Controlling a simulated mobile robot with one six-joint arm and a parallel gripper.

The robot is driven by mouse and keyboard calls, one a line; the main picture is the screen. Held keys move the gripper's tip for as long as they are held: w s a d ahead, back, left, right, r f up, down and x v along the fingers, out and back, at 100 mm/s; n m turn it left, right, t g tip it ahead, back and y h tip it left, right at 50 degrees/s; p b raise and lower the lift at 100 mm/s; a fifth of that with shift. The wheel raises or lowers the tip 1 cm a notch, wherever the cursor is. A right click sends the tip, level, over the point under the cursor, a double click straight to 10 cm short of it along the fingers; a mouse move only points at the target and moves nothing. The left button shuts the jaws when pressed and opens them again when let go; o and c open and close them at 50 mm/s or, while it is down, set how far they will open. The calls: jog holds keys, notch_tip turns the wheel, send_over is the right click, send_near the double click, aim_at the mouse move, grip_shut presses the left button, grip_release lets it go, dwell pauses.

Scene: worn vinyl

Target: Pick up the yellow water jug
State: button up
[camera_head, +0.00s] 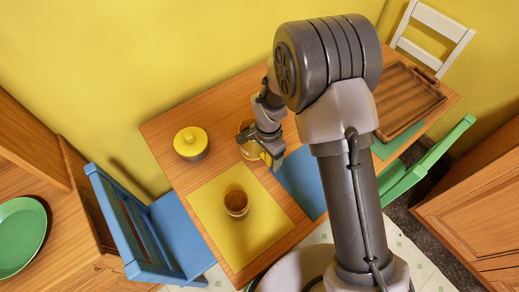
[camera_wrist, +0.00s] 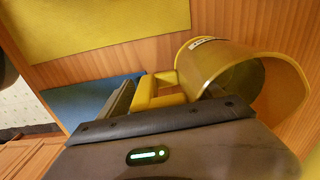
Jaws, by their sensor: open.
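The yellow water jug (camera_head: 249,148) stands on the wooden table, partly hidden behind my gripper (camera_head: 272,152) in the head view. In the wrist view, the see-through yellow body of the jug (camera_wrist: 235,68) is at the upper right, its wide opening showing. Its squarish yellow handle (camera_wrist: 158,88) points left, toward the picture's middle. My gripper (camera_wrist: 165,97) is open, with a dark finger on the left of the handle and the other near the jug's body. The handle appears between the fingers; contact cannot be told.
A yellow lidded pot (camera_head: 190,142) stands left of the jug. An amber glass (camera_head: 236,203) stands on the yellow placemat (camera_head: 262,232). A blue placemat (camera_head: 303,180) lies beside it. A wooden tray (camera_head: 408,98) is at the far right. Blue (camera_head: 150,225) and green (camera_head: 440,150) chairs flank the table.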

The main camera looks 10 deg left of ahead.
jog(key=shift+r, duration=0.15)
jog(key=shift+c, duration=0.5)
grip_shut()
jog(key=shift+r, duration=0.1)
